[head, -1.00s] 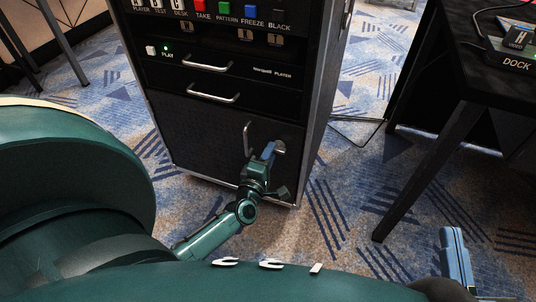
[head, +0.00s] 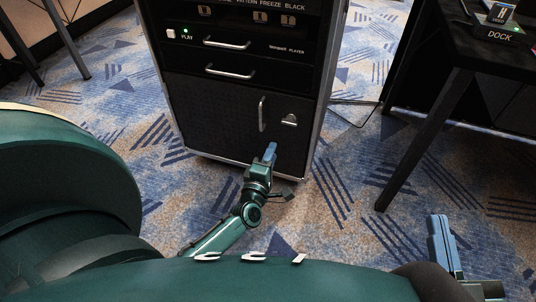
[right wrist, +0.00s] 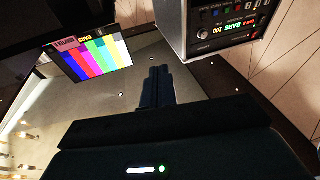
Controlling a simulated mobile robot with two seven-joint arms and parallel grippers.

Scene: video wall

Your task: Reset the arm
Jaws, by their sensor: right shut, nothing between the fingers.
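My left gripper (head: 270,152) is in front of the lower panel of the black rack cabinet (head: 220,118), below the panel's vertical handle (head: 262,114) and metal latch (head: 289,120). It looks apart from both. Its blue fingers are seen nearly end-on and too small to tell open from shut. My right gripper (head: 438,228) is at the lower right, over the carpet, with fingers together and nothing between them. In the right wrist view its dark shut fingers (right wrist: 157,86) point away from the camera.
A black table (head: 460,55) with a dock unit (head: 498,34) stands at the right, its leg reaching the carpet. Carpet between cabinet and table is mostly clear. The right wrist view shows a colour-bar screen (right wrist: 98,58) and a device with lit readouts (right wrist: 225,25).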

